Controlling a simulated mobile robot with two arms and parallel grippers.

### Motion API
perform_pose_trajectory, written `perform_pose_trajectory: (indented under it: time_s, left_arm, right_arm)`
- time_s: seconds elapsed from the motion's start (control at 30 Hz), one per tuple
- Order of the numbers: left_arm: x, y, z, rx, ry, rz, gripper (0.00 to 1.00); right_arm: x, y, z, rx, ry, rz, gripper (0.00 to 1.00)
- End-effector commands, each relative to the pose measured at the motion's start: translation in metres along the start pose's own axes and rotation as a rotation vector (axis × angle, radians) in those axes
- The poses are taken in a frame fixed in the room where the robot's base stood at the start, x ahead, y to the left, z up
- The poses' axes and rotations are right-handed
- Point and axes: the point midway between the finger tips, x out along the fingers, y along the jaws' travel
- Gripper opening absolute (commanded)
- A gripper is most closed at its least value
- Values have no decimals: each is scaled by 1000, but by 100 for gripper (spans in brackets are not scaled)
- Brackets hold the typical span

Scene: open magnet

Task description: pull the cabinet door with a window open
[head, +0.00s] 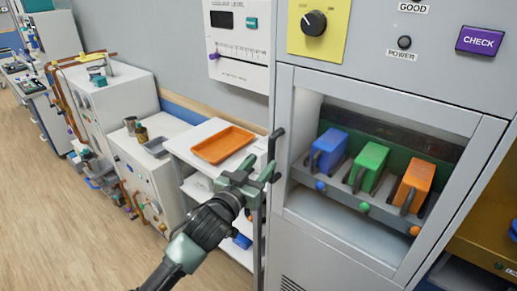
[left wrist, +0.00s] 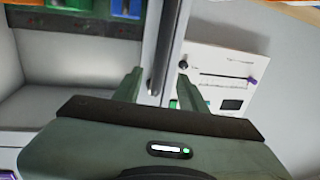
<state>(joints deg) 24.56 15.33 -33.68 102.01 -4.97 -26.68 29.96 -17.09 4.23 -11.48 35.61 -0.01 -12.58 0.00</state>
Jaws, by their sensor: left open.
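The grey cabinet door (head: 281,165) has a wide window and looks closed in the head view. Behind its window are a blue block (head: 330,146), a green block (head: 369,166) and an orange block (head: 415,183). A dark upright handle (head: 272,143) is at the door's left edge; its lower part is partly hidden by my gripper. My left gripper (head: 260,171) is open at the handle. In the left wrist view, the handle (left wrist: 158,62) shows between the two spread fingers (left wrist: 160,88). I cannot tell whether either finger touches it. My right gripper is not in view.
An orange tray (head: 223,145) lies on a white shelf cart left of the door. A panel with a yellow plate (head: 319,27), a knob and a purple CHECK button (head: 480,41) is above the door. Open wooden floor (head: 60,215) is at the left.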

Motion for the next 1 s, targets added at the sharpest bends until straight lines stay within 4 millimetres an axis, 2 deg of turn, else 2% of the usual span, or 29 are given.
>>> perform_pose_trajectory:
  time_s: [0.2, 0.4, 0.6, 0.87, 1.0]
  left_arm:
    - [33, 0, -2, -1, -2, -1, 41]
    - [57, 0, -1, 0, 0, -1, 41]
    - [67, 0, 0, 0, -1, -1, 41]
    - [67, 0, 1, 0, -1, 0, 41]
    - [67, 0, 1, 0, -1, -1, 2]
  right_arm:
    - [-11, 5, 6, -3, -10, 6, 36]
    - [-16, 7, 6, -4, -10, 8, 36]
    - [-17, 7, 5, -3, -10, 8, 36]
    - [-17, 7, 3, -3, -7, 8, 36]
    - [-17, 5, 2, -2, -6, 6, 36]
